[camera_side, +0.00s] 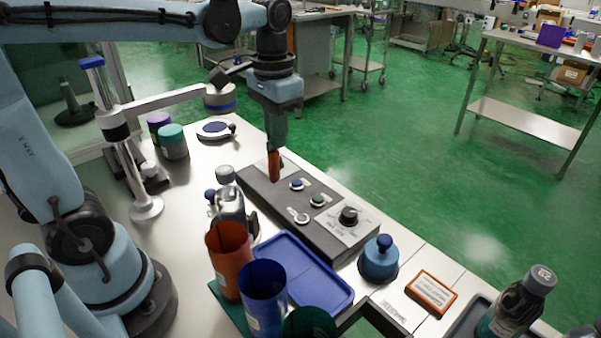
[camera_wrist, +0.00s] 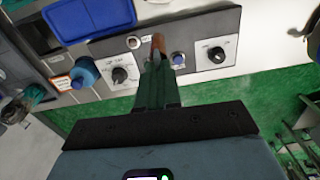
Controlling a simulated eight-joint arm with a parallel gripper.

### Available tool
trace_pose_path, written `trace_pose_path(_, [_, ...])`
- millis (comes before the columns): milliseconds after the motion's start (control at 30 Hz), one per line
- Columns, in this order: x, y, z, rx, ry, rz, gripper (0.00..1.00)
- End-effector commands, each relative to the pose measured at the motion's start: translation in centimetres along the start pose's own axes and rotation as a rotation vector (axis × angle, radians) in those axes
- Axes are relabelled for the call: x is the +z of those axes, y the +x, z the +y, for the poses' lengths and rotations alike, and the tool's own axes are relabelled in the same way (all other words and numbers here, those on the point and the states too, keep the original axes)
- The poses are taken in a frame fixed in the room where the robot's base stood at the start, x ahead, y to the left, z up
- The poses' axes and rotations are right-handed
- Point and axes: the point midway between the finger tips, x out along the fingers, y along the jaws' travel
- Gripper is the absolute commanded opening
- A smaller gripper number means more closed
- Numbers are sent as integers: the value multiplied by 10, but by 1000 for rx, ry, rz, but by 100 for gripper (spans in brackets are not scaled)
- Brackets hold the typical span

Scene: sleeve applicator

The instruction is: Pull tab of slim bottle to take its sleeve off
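A dark, see-through bottle (camera_side: 515,308) with a grey cap marked 20 stands at the front right, with a pale green-white band low on its body. It also shows at the left edge of the wrist view (camera_wrist: 17,108). I cannot tell whether it is the slim bottle, and no pull tab can be made out. My gripper (camera_side: 274,165) points down over the far end of the grey control panel (camera_side: 318,222), well away from that bottle. Its orange fingertips are together in the wrist view (camera_wrist: 157,45), with nothing seen between them.
A blue tray (camera_side: 345,298), an orange cup (camera_side: 228,258) and a blue cup (camera_side: 262,292) are at the front. A blue knobbed object (camera_side: 379,262) and an orange-framed card (camera_side: 431,292) lie between panel and bottle. A metal clamp device (camera_side: 232,205) stands left of the panel.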

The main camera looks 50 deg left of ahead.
Motion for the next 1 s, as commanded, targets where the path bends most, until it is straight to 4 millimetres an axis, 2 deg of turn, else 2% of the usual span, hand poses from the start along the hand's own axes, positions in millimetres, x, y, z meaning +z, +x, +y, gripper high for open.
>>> trace_pose_path(567, [-2, 0, 0, 0, 0, 0, 0])
trace_pose_path(1000, [-34, 0, -2, 0, 0, 0, 0])
